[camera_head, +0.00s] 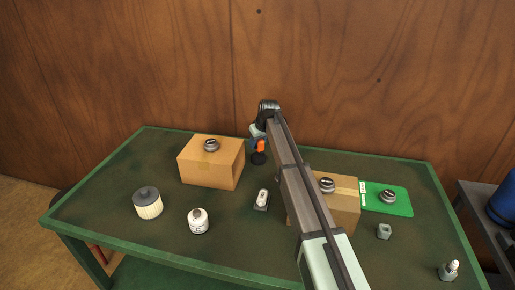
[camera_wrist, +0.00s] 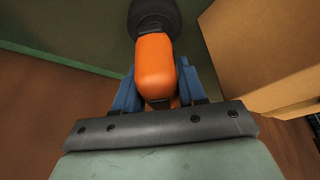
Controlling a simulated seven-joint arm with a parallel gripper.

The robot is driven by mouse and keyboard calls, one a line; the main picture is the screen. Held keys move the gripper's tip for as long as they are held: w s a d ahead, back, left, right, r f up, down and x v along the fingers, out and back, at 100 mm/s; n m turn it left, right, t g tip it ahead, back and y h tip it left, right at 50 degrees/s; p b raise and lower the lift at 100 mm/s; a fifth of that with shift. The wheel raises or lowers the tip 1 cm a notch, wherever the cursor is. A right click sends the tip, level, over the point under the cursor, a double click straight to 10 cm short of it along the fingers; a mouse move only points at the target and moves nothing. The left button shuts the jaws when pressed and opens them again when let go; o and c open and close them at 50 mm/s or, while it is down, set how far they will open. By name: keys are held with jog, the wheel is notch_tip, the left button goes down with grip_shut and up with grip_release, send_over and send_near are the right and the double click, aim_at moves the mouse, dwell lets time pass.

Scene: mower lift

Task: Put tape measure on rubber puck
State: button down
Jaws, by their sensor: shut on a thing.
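The tape measure appears to be the rounded orange body (camera_wrist: 155,66) between the blue fingers of my gripper (camera_wrist: 157,78) in the wrist view. My gripper is shut on it. A black round thing (camera_wrist: 158,10), which looks like the rubber puck, lies just beyond the tape measure's dark end. It also shows in the head view (camera_head: 258,159), right below the orange. I cannot tell whether the two touch.
A cardboard box (camera_head: 205,168) with a grey disc (camera_head: 211,145) stands left. Another box (camera_head: 345,206) with a disc (camera_head: 327,185) stands right, partly behind my arm. A green mat (camera_head: 400,208) bears a disc (camera_head: 389,196). A filter (camera_head: 147,203) and white canister (camera_head: 198,221) stand front left.

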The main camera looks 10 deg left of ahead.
aim_at(257, 147)
jog(key=shift+f, duration=1.4)
jog(key=shift+f, duration=0.1)
jog(key=c, duration=0.6)
grip_release()
jog(key=shift+c, duration=0.2)
jog(key=v, duration=1.2)
